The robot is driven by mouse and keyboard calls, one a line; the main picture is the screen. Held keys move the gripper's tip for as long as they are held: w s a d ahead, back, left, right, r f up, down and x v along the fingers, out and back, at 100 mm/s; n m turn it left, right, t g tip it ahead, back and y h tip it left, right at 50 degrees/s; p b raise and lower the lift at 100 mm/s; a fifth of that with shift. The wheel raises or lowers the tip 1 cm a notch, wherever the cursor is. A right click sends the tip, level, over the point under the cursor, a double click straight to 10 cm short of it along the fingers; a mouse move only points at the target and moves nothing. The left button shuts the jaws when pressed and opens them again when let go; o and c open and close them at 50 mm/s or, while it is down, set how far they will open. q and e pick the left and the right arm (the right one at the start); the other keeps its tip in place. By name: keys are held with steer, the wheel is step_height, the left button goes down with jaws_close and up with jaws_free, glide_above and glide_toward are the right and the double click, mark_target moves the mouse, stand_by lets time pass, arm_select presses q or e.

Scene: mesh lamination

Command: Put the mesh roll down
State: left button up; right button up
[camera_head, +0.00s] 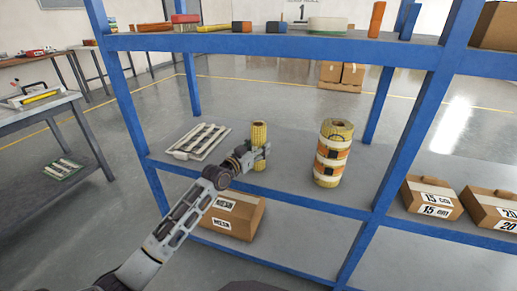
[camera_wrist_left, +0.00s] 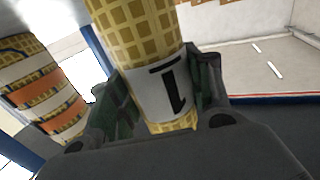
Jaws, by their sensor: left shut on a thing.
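A slim yellow mesh roll (camera_head: 259,136) with a white label band stands upright at the middle shelf of a blue rack. My left gripper (camera_head: 257,155) is shut around its lower part. In the left wrist view the mesh roll (camera_wrist_left: 143,40) fills the middle, with a black "1" on its white band, between the fingers of the left gripper (camera_wrist_left: 165,95). I cannot tell whether its base touches the shelf (camera_head: 290,192). My right gripper is not in view.
A thicker yellow roll with orange and white bands (camera_head: 332,153) stands to the right on the same shelf. A pale slotted tray (camera_head: 200,141) lies to the left. A cardboard box (camera_head: 232,215) sits below. A blue post (camera_head: 413,125) rises at the right. Shelf space between the rolls is clear.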

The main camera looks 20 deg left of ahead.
arm_select(q)
steer(key=o, duration=1.1)
steer(key=shift+r, duration=0.1)
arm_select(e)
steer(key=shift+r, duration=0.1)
arm_select(q)
steer(key=shift+s+a, duration=0.1)
steer(key=shift+s, duration=0.1)
steer(key=p+v, duration=0.2)
steer(key=v, duration=0.9)
steer(key=shift+s+p, duration=0.25)
steer(key=shift+p, duration=0.15)
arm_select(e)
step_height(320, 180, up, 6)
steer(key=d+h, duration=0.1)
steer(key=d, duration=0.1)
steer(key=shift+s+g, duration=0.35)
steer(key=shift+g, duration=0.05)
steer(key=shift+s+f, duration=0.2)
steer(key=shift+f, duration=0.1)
